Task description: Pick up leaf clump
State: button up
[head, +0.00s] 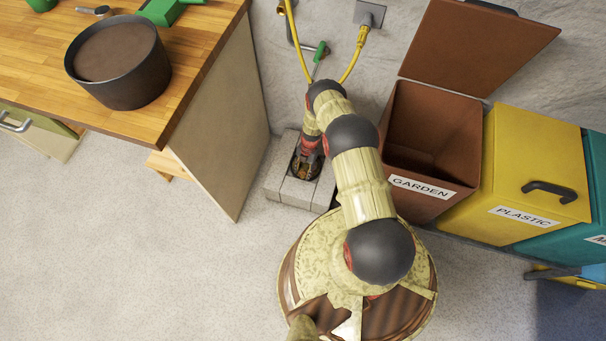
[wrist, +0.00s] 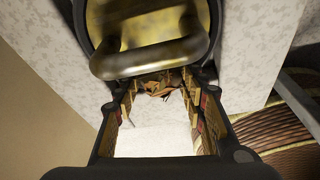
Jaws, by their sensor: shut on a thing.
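The leaf clump (wrist: 160,87) is a small brown and orange bunch of dry leaves between my fingertips in the wrist view. My gripper (head: 305,168) points down over pale grey blocks, left of the brown garden bin, in the head view. It is shut on the leaf clump, with the two fingers held apart by it. In the head view the gripper mostly hides the clump. I cannot tell whether the clump touches the blocks below.
The brown GARDEN bin (head: 429,140) stands with its lid open, beside a closed yellow PLASTIC bin (head: 520,180) and a teal bin (head: 598,175). A wooden counter (head: 205,62) with a dark pot (head: 118,65) is at left. Grey blocks (head: 286,158) sit by the wall.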

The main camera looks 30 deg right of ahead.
jog(key=shift+c, duration=1.2)
